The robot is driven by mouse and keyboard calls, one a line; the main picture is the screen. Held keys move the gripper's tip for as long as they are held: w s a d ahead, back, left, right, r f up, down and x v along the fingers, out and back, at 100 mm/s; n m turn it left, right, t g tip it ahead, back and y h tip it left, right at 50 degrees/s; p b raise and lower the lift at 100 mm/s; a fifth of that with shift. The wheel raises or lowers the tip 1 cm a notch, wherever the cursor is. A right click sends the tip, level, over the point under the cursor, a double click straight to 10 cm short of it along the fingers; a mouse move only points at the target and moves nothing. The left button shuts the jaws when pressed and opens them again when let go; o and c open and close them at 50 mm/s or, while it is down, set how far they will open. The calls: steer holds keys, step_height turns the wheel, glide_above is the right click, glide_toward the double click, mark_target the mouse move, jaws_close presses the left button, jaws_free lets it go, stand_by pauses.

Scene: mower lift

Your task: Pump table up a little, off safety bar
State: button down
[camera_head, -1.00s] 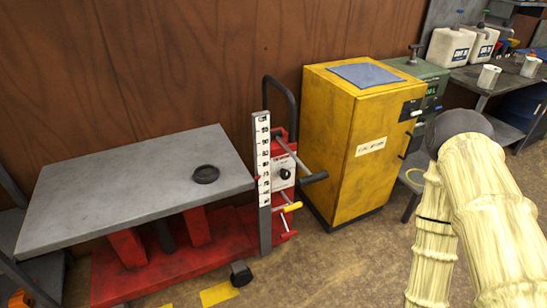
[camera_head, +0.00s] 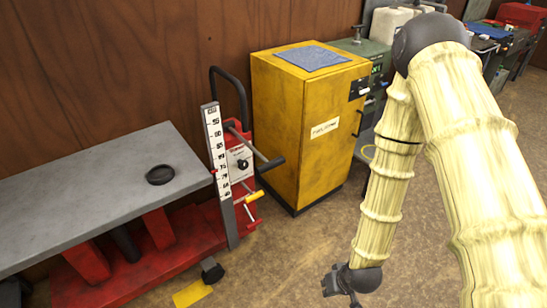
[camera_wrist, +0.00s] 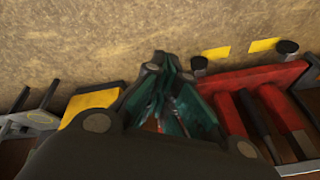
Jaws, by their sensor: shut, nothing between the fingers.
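The lift table has a grey top (camera_head: 85,185) above a red base (camera_head: 150,270), with red legs between them. A white height scale (camera_head: 217,150) stands on a grey post at its right end. Behind it are a red panel with a black knob (camera_head: 242,164), a black-ended lever (camera_head: 270,163) and a yellow-ended handle (camera_head: 254,197). I cannot tell which part is the safety bar. My gripper (camera_head: 338,284) hangs low over the floor, right of the lift and touching nothing. In the wrist view its fingers (camera_wrist: 166,68) are shut and empty, with the red base (camera_wrist: 235,82) to their right.
A yellow cabinet (camera_head: 300,130) stands right of the lift. A black round dish (camera_head: 160,175) lies on the tabletop. A dark caster (camera_head: 212,271) and a yellow floor mark (camera_head: 192,294) are at the lift's front. The floor between lift and gripper is clear.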

steer(key=w+a+r+n+t+y, duration=0.2)
steer(key=w+a+r, duration=0.3)
steer(key=w+r, duration=0.8)
steer(key=w+a+r+n+t+y+b, duration=0.1)
steer(key=w+a+r, duration=0.5)
steer(key=w+r, duration=0.6)
step_height(320, 180, up, 8)
steer(key=n+t+y, duration=0.1)
steer(key=n+t, duration=0.1)
steer(key=shift+w+n+t, duration=0.3)
steer(key=shift+w+n, duration=0.1)
glide_above(273, 166)
step_height(273, 166, down, 7)
steer(key=shift+f+p, duration=0.6)
steer(key=shift+f, duration=0.65)
